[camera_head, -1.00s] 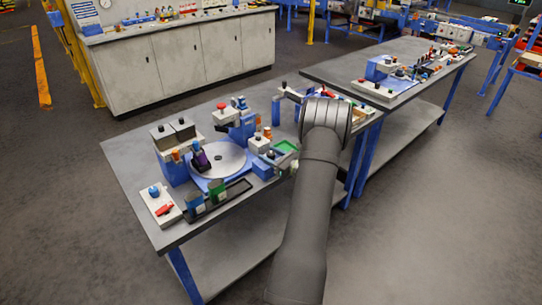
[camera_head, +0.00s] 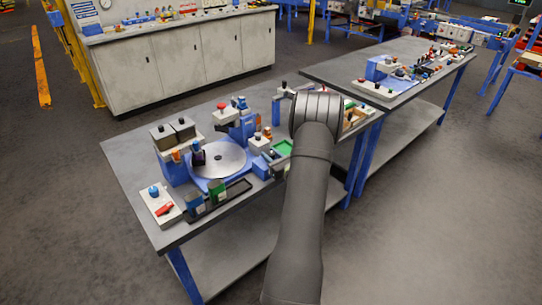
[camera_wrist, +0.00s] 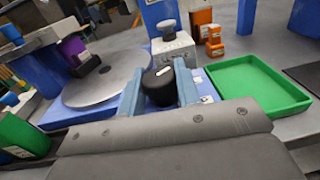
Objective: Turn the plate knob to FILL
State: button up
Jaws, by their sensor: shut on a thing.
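The round grey plate (camera_head: 221,160) lies flat on a blue base on the table; it also shows in the wrist view (camera_wrist: 95,85). A dark purple container (camera_wrist: 78,55) stands near its edge. In the wrist view, a black round knob (camera_wrist: 157,88) with a small white mark on top sits beside the plate. My gripper (camera_wrist: 158,80) is shut on this knob, one blue-grey finger on each side. The knob's lower part is hidden, and I cannot read a FILL label. In the head view my arm hides the gripper.
A green tray (camera_wrist: 255,86) lies right of the knob. A green container (camera_wrist: 22,135) is at the lower left. A second table (camera_head: 320,72) stands beyond my arm.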

jog(key=o, duration=0.9)
jog(key=shift+o, duration=0.2)
jog(key=shift+d, duration=0.1)
jog(key=v, duration=1.7)
jog(key=shift+s, duration=0.2)
jog(key=shift+d, duration=0.1)
